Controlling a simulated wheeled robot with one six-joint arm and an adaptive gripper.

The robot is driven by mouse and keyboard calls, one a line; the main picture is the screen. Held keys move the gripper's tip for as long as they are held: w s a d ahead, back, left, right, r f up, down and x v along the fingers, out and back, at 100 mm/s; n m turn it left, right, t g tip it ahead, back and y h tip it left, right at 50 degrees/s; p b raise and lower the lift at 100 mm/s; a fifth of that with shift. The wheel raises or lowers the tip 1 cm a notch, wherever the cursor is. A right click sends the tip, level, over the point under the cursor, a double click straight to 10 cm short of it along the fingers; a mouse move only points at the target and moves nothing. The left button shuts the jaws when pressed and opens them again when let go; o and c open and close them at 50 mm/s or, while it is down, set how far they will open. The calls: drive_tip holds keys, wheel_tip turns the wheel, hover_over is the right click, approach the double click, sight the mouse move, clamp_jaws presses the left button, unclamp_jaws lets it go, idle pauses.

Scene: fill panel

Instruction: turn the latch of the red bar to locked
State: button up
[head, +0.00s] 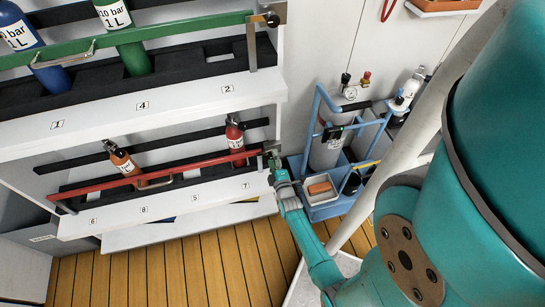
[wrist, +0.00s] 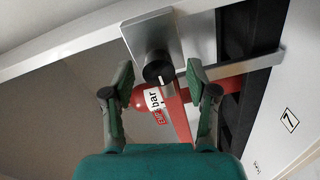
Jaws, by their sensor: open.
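The red bar (head: 140,172) runs across the front of the lower shelf. In the wrist view, the red bar (wrist: 180,118) ends beside a grey metal plate (wrist: 150,35). The latch (wrist: 157,70) is a round black knob with a pale mark on that plate. My gripper (wrist: 160,74) is open, with one finger on each side of the knob and visible gaps to both. In the head view, my gripper (head: 275,165) is at the right end of the red bar and hides most of the latch there.
A red cylinder (head: 235,138) and an orange one (head: 124,162) stand behind the red bar. The upper shelf has a green bar (head: 190,27) with blue and green cylinders. A blue cart (head: 325,210) stands close right of my gripper. The wooden floor (head: 180,270) in front is clear.

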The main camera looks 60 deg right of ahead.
drive_tip(key=v, duration=1)
drive_tip(key=shift+s+a, duration=0.1)
drive_tip(key=shift+a, duration=0.05)
drive_tip(key=s+a+r+m+t+y, duration=0.1)
drive_tip(key=s+a+r+y, duration=0.15)
drive_tip(key=a, duration=0.45)
drive_tip(key=s+a+r+t+y, duration=0.1)
drive_tip(key=s+a+r+y, duration=0.15)
drive_tip(key=a, duration=0.45)
drive_tip(key=s+a+r+m+t+y, duration=0.1)
drive_tip(key=s+a+r, duration=0.1)
drive_tip(key=a+r, duration=0.35)
drive_tip(key=s+a+r+m+y, duration=0.1)
drive_tip(key=s+a+r+y, duration=0.2)
drive_tip(key=a+r, duration=0.3)
drive_tip(key=s+a+r+m+y, duration=0.2)
drive_tip(key=s+a+r+y, duration=0.2)
drive_tip(key=r, duration=0.7)
drive_tip(key=s+a, duration=0.2)
drive_tip(key=shift+s, duration=0.25)
